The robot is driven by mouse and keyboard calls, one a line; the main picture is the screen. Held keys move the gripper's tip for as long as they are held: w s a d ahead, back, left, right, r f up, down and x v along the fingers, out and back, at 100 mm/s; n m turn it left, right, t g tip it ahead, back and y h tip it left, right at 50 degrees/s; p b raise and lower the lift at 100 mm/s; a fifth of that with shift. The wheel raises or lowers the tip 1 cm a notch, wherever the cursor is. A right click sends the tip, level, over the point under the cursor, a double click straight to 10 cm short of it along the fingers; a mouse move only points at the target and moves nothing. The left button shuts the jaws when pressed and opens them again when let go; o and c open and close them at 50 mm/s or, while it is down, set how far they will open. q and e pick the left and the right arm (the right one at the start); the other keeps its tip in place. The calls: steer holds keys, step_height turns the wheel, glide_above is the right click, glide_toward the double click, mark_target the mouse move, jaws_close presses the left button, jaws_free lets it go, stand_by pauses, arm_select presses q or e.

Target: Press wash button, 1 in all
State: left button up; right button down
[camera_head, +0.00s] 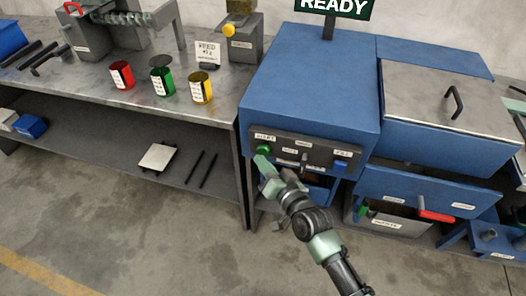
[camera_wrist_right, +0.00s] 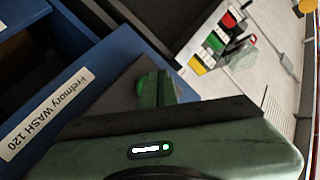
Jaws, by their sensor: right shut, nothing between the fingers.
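A blue machine (camera_head: 310,75) carries a dark control panel (camera_head: 300,152) on its front, with a round green button (camera_head: 263,149) at the left and a blue button (camera_head: 340,165) at the right. The small panel labels are too blurred to read. My right gripper (camera_head: 260,161) is shut and empty, its tip just below the green button; I cannot tell whether they touch. In the right wrist view, the closed fingertips (camera_wrist_right: 158,86) show green beside the dark panel. My left gripper is not in view.
A sign (camera_head: 335,8) above the machine reads "READY". A drawer with a red handle (camera_head: 436,215) sits at the right. Red (camera_head: 121,75), green (camera_head: 162,82) and yellow (camera_head: 201,87) cans stand on the workbench (camera_head: 130,98). The floor at the left front is clear.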

steer(key=shift+w+d, duration=0.1)
steer(key=shift+w, duration=0.15)
steer(key=shift+w+d, duration=0.1)
steer(key=shift+w, duration=0.25)
stand_by(0.5)
steer(key=shift+w+d+r, duration=0.25)
steer(key=shift+w+r, duration=0.1)
steer(key=shift+w, duration=0.05)
stand_by(0.7)
steer(key=shift+s, duration=0.1)
steer(key=shift+s+f+p, duration=0.25)
steer(key=shift+s+p, duration=0.15)
steer(key=shift+s, duration=0.35)
